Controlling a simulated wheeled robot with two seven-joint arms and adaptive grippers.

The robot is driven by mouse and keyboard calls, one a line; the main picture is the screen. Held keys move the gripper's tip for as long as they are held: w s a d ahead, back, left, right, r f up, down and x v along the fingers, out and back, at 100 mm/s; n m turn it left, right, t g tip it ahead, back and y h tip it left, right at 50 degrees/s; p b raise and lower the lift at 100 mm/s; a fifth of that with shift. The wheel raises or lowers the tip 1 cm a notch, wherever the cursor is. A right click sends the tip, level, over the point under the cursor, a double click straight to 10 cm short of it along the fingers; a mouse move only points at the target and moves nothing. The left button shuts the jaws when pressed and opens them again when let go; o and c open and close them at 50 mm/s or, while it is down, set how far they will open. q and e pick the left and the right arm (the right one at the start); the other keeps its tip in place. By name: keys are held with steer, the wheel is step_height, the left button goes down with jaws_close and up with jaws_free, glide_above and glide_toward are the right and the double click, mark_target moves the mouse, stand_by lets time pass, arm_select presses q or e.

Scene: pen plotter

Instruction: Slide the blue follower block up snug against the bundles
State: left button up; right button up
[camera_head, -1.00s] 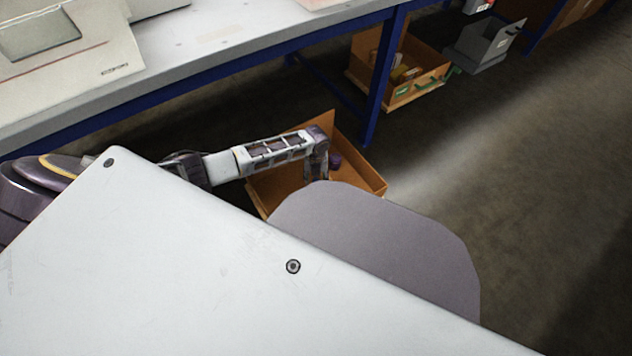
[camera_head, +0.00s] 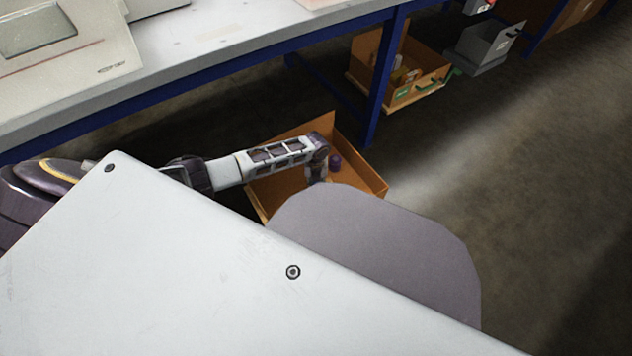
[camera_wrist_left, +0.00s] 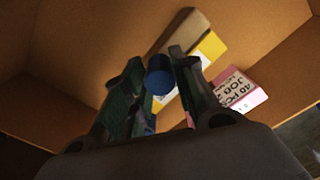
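A blue cylindrical post (camera_wrist_left: 160,76), apparently part of the follower block, stands between the two fingers of my left gripper (camera_wrist_left: 158,68) in the left wrist view. The fingers look close to it on both sides, but I cannot tell whether they press on it. More blue shows lower between the fingers; the rest is hidden. A yellow and white bundle (camera_wrist_left: 209,48) lies beyond, and a pink labelled bundle (camera_wrist_left: 239,90) lies to the right. In the head view my left gripper (camera_head: 318,172) reaches down into the orange-brown box (camera_head: 358,187), beside a dark blue-purple piece (camera_head: 335,162). My right gripper is not in view.
The box stands on the floor by a blue table leg (camera_head: 378,100). The workbench (camera_head: 215,35) is above it. Open floor lies to the right.

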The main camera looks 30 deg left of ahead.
arm_select(q)
jaws_close()
steer(key=shift+s+d+p, duration=0.6)
steer(key=shift+d+p, duration=0.15)
steer(key=shift+d, duration=0.2)
steer(key=s+d+p, duration=0.3)
steer(key=d, duration=0.3)
steer(key=shift+s, duration=0.25)
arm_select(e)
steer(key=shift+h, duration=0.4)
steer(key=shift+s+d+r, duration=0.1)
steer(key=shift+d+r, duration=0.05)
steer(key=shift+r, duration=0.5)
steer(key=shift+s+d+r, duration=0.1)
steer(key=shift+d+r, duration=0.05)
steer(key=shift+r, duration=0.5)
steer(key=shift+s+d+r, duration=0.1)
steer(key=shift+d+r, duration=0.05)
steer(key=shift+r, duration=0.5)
arm_select(q)
steer(key=o, duration=0.5)
jaws_free()
steer(key=shift+o, duration=0.8)
steer(key=shift+a, duration=0.1)
